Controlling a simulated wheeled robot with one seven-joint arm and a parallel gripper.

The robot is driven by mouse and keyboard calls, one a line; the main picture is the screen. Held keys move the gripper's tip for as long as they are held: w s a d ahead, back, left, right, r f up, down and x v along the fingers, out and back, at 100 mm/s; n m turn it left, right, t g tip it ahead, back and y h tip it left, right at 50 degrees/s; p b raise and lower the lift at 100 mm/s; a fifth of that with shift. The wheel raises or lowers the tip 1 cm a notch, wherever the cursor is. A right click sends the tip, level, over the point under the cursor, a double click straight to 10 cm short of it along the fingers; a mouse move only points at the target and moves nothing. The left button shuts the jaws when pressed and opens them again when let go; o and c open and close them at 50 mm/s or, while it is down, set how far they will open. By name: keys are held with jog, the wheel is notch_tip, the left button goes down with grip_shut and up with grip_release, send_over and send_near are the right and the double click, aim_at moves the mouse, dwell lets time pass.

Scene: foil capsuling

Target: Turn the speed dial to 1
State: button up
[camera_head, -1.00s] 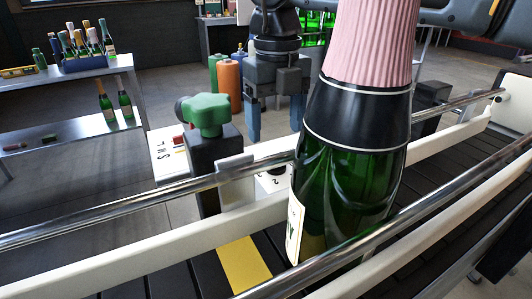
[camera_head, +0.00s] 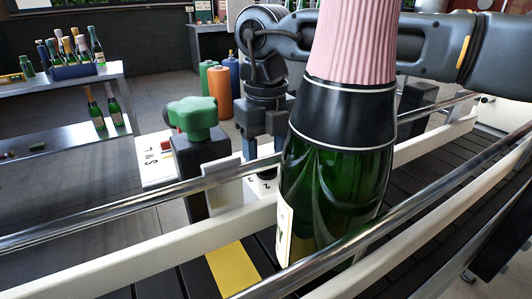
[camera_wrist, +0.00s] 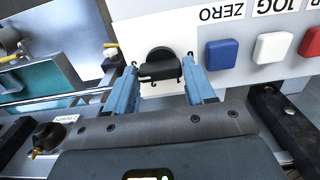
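A black dial (camera_wrist: 160,69) with a raised grip bar sits on a white panel in the wrist view. I cannot read a label or number at it. My gripper (camera_wrist: 159,63) has its two blue fingers on either side of the grip bar. It looks open, with small gaps beside the bar. In the head view my gripper (camera_head: 262,146) points down behind the near rail, left of the large bottle (camera_head: 335,190). Part of a white numbered panel (camera_head: 262,186) shows below it; the dial is hidden there.
Blue (camera_wrist: 222,54), white (camera_wrist: 273,46) and red (camera_wrist: 312,42) buttons sit right of the dial, under ZERO and JOG labels. A green knob (camera_head: 194,118) stands on a dark post left of my gripper. A metal rail (camera_head: 110,212) runs across the front.

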jog(key=c, duration=0.6)
jog(key=shift+n, duration=0.3)
jog(key=n+p, duration=0.1)
jog(key=n, duration=0.3)
jog(key=shift+r+p, duration=0.1)
jog(key=shift+p, duration=0.25)
jog(key=n+p, duration=0.1)
jog(key=n, duration=0.5)
jog(key=shift+d+n, duration=0.1)
jog(key=shift+n, duration=0.3)
jog(key=n+p, duration=0.1)
jog(key=n, duration=0.5)
jog(key=n+p, duration=0.1)
jog(key=n, duration=0.5)
jog(key=shift+n, duration=0.3)
